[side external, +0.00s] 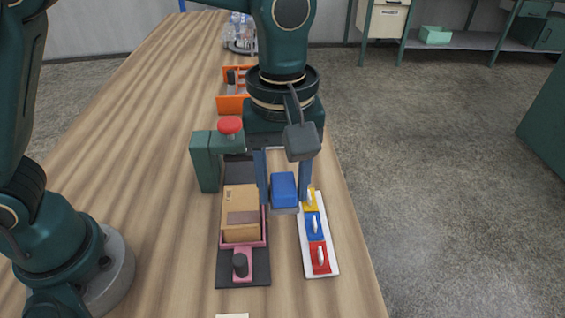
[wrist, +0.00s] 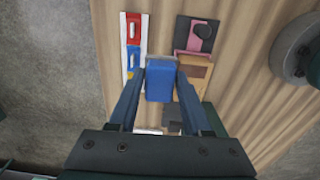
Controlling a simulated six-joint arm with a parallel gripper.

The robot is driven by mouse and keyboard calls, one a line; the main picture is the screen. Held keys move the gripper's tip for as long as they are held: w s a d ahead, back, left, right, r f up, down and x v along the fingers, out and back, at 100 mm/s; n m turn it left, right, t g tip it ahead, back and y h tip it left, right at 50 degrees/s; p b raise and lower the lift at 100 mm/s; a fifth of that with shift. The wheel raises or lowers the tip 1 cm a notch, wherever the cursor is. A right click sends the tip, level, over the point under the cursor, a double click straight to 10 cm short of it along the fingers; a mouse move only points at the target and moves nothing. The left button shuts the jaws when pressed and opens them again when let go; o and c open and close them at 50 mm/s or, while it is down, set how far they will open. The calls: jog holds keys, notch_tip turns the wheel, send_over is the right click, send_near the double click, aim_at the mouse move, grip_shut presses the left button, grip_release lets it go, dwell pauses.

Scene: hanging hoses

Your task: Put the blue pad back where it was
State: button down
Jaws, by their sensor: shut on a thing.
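The blue pad (side external: 284,188) has a grey underside and is between the two fingers of my gripper (side external: 283,196), which is shut on it. In the wrist view the pad (wrist: 160,84) also sits between the fingertips (wrist: 161,76). It appears held above the table, near the left edge of a white board (side external: 329,258). The board carries yellow (side external: 310,199), blue (side external: 315,226) and red (side external: 320,258) patches in a row, each with a pale handle-like piece. The gripper and pad hide some of the table at the board's far end.
Left of the pad, a pink fixture (side external: 243,263) on a dark base holds a cardboard box (side external: 240,205). Behind it stands a green press-like stand (side external: 206,160) with a red knob (side external: 229,125). An orange bin (side external: 232,104) is farther back. The wooden table (side external: 150,220) is clear at left.

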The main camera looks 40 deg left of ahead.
send_over(317, 309)
notch_tip(317, 309, down, 7)
jog(key=shift+f, duration=2.05)
jog(key=shift+f, duration=0.15)
jog(key=shift+c, duration=1.7)
grip_release()
